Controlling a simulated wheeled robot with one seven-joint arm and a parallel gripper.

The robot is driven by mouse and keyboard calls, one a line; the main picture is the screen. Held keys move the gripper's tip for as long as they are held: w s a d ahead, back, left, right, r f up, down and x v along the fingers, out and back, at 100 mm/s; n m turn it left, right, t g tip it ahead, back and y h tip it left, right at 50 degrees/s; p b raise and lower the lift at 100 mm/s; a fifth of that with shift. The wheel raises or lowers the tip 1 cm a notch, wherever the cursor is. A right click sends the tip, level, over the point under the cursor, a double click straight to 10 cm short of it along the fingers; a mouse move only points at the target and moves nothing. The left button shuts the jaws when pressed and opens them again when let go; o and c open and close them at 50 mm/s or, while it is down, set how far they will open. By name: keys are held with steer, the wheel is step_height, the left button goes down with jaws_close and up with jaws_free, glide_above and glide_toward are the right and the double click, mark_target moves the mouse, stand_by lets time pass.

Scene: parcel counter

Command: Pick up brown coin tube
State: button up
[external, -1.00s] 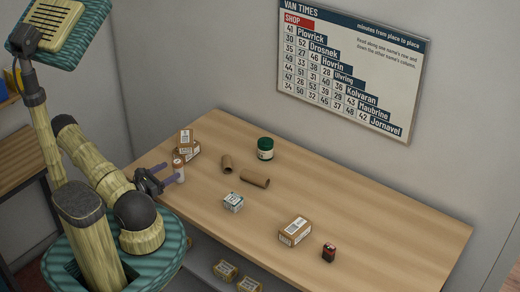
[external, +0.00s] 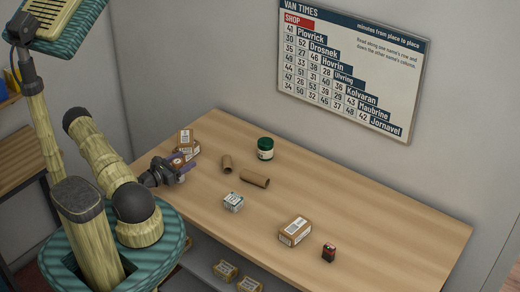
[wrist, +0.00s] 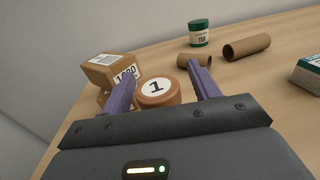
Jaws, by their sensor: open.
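The brown coin tube (wrist: 158,92) has a white round label with a "1" on its top. In the wrist view it lies between the two purple fingers of my gripper (wrist: 161,74), with a gap on each side. Its lower part is hidden behind the gripper body. In the external view the tube (external: 178,160) is mostly covered by my gripper (external: 187,168), which is at the left end of the counter. The gripper is open and holds nothing.
Stacked cartons (wrist: 112,70) stand close to the left finger. Two hollow cardboard tubes (external: 255,179) (external: 227,163) and a green tea jar (external: 265,149) lie beyond on the counter (external: 350,210). A small white-green box (external: 233,202), a carton (external: 295,231) and a red-black item (external: 329,252) are farther right.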

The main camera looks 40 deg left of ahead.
steer(key=shift+c, duration=0.2)
stand_by(0.3)
steer(key=c, duration=1.1)
steer(key=shift+r, duration=0.15)
step_height(320, 180, up, 10)
steer(key=shift+f+b, duration=0.1)
steer(key=shift+b, duration=0.6)
